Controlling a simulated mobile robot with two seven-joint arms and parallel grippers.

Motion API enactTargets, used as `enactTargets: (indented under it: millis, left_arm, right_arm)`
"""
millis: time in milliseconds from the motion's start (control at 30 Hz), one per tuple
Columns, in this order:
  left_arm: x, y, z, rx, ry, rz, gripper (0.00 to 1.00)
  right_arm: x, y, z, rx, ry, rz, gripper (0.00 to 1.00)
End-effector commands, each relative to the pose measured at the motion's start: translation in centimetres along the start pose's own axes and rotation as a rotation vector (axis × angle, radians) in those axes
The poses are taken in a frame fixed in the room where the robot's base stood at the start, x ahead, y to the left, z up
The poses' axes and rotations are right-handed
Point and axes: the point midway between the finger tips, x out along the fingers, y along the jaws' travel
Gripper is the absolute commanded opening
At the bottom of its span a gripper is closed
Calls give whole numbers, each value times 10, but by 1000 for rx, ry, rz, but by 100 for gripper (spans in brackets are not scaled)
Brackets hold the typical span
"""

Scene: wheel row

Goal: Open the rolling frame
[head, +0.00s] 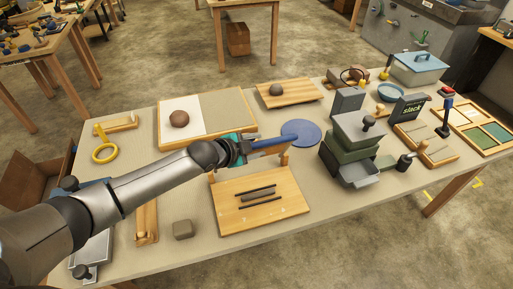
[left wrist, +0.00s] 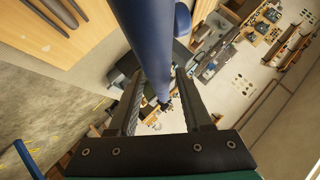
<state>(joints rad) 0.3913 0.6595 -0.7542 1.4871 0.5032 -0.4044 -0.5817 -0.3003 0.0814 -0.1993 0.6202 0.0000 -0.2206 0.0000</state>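The rolling frame appears to be the wooden board (head: 236,212) with short wooden posts and a blue bar (head: 272,145) above its far edge. My left gripper (head: 246,149) is at the left part of the blue bar. In the left wrist view the bar (left wrist: 153,45) runs between the two spread fingers (left wrist: 160,90), with narrow gaps at its sides. The gripper looks open around the bar, but contact at the fingertips is unclear. Dark strips (head: 258,194) lie on the board. My arm hides part of the frame's left side. My right gripper is not in view.
A green and grey stacked press (head: 347,140) stands to the right. A blue disc (head: 301,133) lies just behind the bar. A board with a brown lump (head: 179,119) is behind. The front edge right of the frame is clear.

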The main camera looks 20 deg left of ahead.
Motion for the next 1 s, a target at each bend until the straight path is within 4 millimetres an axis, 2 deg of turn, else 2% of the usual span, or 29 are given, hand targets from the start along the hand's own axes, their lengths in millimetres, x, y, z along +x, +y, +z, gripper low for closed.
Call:
enactTargets:
  millis: [300, 467, 667, 1000]
  left_arm:
    - [0, 6, 1, -5, -4, 11, 57]
    - [-9, 7, 2, -6, -5, 13, 57]
    - [-37, 6, 2, -4, -6, 14, 57]
    - [-96, 5, 2, -1, -7, 12, 57]
  right_arm:
    - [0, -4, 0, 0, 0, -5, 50]
    - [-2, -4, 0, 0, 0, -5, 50]
    - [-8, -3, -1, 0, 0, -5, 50]
    - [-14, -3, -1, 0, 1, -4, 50]
